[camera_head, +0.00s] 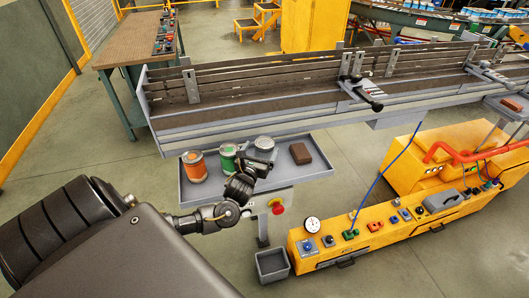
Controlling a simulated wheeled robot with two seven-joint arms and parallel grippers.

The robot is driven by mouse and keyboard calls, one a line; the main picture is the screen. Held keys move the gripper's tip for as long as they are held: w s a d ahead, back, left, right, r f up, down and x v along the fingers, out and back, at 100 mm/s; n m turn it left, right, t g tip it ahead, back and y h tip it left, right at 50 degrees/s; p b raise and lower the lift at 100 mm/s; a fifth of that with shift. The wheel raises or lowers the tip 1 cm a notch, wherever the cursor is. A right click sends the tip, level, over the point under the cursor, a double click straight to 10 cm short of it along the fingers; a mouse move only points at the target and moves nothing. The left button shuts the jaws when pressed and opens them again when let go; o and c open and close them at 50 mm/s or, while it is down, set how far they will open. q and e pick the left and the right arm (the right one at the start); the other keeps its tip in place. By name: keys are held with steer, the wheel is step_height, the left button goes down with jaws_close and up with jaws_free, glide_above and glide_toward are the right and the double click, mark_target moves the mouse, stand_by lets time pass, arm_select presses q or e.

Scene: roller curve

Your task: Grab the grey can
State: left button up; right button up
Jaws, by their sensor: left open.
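The grey can (264,142) stands on a grey tray (316,171) in front of the long conveyor; its lower part is hidden behind my gripper. My left gripper (258,159) is open, just in front of the grey can and overlapping it in the view. I cannot tell whether they touch. A green can (228,155) stands just left of the gripper, and an orange can (194,166) stands farther left on the same tray. My right gripper is not in view.
A brown block (300,153) lies on the tray right of the grey can. The conveyor (240,110) rises behind the tray. A yellow machine base (385,232) and a small grey bin (272,264) stand on the floor at front right.

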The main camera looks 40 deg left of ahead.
mark_target(265, 142)
arm_select(q)
steer(key=p+x, duration=0.1)
steer(key=x, duration=0.2)
steer(key=shift+w+r, duration=0.15)
steer(key=shift+w, duration=0.4)
steer(key=shift+c, duration=0.7)
steer(key=c, duration=1)
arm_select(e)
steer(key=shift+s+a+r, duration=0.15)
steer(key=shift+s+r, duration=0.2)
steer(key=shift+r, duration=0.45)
